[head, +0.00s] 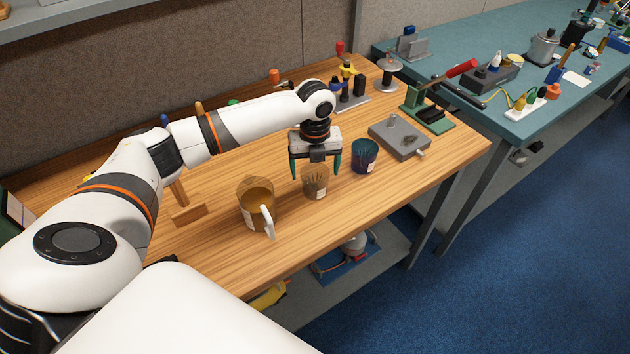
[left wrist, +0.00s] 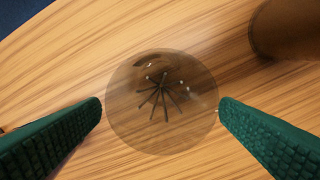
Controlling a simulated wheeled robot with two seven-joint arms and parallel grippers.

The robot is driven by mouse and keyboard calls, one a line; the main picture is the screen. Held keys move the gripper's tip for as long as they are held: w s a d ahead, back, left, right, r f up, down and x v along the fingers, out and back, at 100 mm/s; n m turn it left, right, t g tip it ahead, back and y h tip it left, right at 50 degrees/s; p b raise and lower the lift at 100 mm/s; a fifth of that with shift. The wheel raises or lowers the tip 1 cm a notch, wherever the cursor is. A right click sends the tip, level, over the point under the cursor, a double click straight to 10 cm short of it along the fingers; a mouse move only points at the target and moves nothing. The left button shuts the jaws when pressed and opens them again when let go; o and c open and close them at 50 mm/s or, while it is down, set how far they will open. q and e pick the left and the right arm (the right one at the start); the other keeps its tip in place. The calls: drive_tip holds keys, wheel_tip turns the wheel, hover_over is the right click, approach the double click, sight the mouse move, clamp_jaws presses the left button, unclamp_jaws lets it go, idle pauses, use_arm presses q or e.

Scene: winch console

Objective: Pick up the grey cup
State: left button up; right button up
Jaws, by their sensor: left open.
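The grey cup (head: 315,184) is a see-through, brownish-grey tumbler with a pale label, upright on the wooden bench. In the left wrist view the cup (left wrist: 135,128) is seen from above, with several dark thin sticks showing in it. My left gripper (head: 316,168) is open above the cup and points down. My right gripper is not in view.
An amber mug (head: 254,194) with a white handle stands left of the cup. A dark blue cup (head: 364,157) stands to the right. A grey metal block (head: 399,139) and a green lever press (head: 432,115) are farther right. The bench's front edge is clear.

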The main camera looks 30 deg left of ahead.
sight(315, 180)
use_arm(q)
drive_tip(key=f, duration=0.1)
drive_tip(key=f+p, duration=0.1)
drive_tip(key=f, duration=0.1)
drive_tip(key=shift+s+d+f, duration=0.2)
drive_tip(key=shift+s+f, duration=0.1)
drive_tip(key=shift+s, duration=0.05)
drive_tip(key=shift+f+p, duration=0.3)
drive_tip(key=shift+f, duration=0.25)
drive_tip(key=shift+c, duration=1.2)
drive_tip(key=c, duration=0.8)
drive_tip(key=shift+c, duration=0.4)
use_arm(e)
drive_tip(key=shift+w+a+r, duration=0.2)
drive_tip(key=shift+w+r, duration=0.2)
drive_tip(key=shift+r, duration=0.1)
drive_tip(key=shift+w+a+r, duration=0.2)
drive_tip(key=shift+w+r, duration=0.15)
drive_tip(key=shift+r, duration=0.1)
